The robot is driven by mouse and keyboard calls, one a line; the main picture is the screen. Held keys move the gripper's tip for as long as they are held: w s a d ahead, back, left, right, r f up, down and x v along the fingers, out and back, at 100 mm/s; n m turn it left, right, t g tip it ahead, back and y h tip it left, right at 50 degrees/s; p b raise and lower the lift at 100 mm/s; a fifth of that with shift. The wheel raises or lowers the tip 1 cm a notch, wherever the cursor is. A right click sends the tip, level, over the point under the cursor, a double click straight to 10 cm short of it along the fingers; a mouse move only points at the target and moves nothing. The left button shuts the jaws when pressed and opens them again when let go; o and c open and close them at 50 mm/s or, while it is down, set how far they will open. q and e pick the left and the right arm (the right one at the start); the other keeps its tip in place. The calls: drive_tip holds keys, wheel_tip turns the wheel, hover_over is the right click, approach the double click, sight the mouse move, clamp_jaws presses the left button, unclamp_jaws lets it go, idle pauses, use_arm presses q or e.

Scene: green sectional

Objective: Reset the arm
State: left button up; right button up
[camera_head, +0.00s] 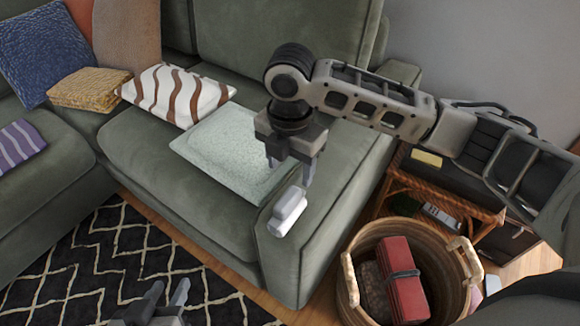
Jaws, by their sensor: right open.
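My right arm reaches in from the right, and its gripper (290,172) points down over the green sofa's (210,222) front right part. The right gripper is open, with its two fingers apart and nothing between them. A small white object (288,212) lies on the sofa's armrest, just below and in front of the right gripper, apart from its fingers. My left gripper (167,292) shows at the bottom edge, over the rug, with its fingertips apart and empty. The rest of the left arm is hidden.
A pale green cushion (222,150) and a brown-striped one (176,94) lie on the sofa. A wicker basket (352,300) with a red item (400,282) stands right of the armrest. A wicker side table (440,188) stands behind it. The patterned rug (85,262) is clear.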

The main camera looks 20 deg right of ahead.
idle(0.3)
drive_tip(key=s+a+f+m+t+y, duration=0.2)
drive_tip(key=s+a+f+m+y, duration=0.3)
drive_tip(key=s+m, duration=0.35)
drive_tip(key=s+d+f+m+t+h, duration=0.1)
drive_tip(key=s+d+f+m+h, duration=0.1)
drive_tip(key=s+d+m, duration=0.4)
drive_tip(key=s+d+f+m+t+h, duration=0.1)
drive_tip(key=s+d+f+m+h, duration=0.2)
drive_tip(key=d+m, duration=0.45)
drive_tip(key=w+a+m+t+y+p, duration=0.1)
drive_tip(key=w+a+t+y+p, duration=0.1)
drive_tip(key=w+a+t, duration=0.3)
drive_tip(key=shift+a+r+t+y+p, duration=0.3)
drive_tip(key=shift+a+t+y, duration=0.55)
drive_tip(key=shift+a, duration=0.4)
